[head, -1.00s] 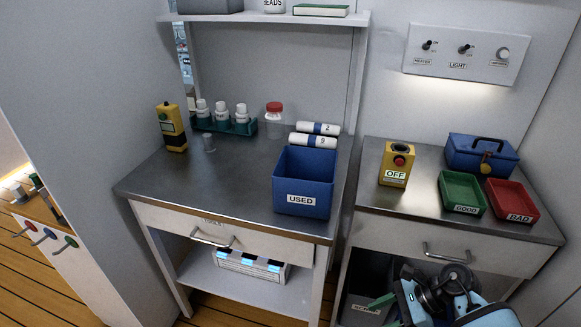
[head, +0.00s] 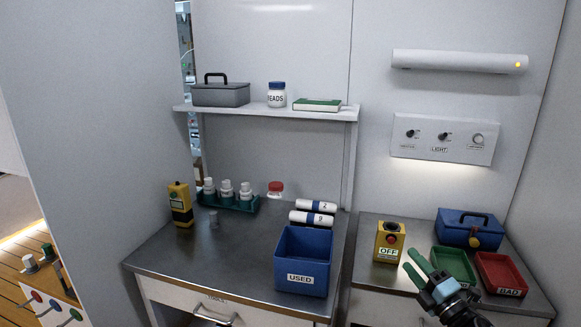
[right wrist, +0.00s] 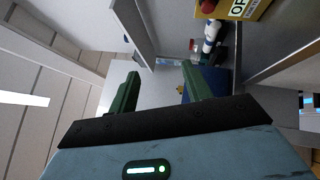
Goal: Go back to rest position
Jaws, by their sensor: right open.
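My right gripper (head: 424,270) is in the head view at the lower right, in front of the right-hand counter and the green tray. Its two green fingers stand apart, and nothing is between them. In the right wrist view the same open fingers (right wrist: 158,90) show, with a wall and shelf behind them. My left gripper is in neither view.
The right counter holds a yellow OFF box (head: 389,241), a blue toolbox (head: 470,229), a green tray (head: 455,264) and a red BAD tray (head: 501,274). The left counter (head: 180,258) holds a blue USED bin (head: 303,261), white rolls, several bottles and a yellow handheld device (head: 180,204).

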